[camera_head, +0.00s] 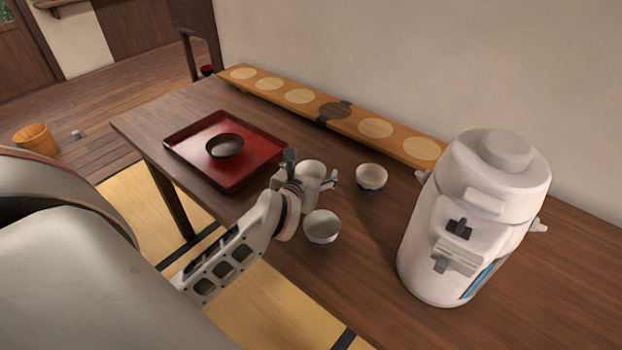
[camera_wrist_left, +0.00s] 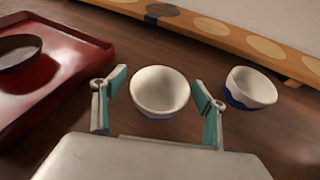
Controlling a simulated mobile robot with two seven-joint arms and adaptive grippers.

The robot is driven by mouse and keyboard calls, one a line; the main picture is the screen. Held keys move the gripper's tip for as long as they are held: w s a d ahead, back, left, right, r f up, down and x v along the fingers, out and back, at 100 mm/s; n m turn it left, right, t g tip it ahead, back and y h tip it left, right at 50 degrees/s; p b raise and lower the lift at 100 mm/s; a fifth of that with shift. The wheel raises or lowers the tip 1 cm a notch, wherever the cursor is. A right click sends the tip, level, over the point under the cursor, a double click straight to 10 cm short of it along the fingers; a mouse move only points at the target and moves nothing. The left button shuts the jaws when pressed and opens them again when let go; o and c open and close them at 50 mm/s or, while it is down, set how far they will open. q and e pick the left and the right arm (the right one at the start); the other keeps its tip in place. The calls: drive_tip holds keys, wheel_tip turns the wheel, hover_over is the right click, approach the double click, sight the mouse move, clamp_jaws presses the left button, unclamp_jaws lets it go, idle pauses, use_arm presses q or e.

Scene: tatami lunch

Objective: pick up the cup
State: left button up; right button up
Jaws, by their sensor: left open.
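Three small white cups stand upright on the dark wooden table. One cup (camera_head: 313,169) stands at my left gripper (camera_head: 309,176), with the fingers on either side of it. In the left wrist view this cup (camera_wrist_left: 160,90) shows its open mouth between and just beyond the spread teal-padded fingers (camera_wrist_left: 159,88). I cannot tell whether a finger touches it. A second cup (camera_head: 371,178) with a blue base stands to the right; it also shows in the wrist view (camera_wrist_left: 251,87). A third cup (camera_head: 322,228) stands nearer me, close beside my left wrist. My right gripper is out of view.
A red tray (camera_head: 188,133) with a dark bowl (camera_head: 225,146) lies left of the gripper. A large white dispenser (camera_head: 470,215) stands on the right. A long wooden board (camera_head: 355,116) with pale discs runs along the wall. Table between the cups and dispenser is clear.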

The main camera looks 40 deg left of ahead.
use_arm(q)
drive_tip(key=c, duration=1.3)
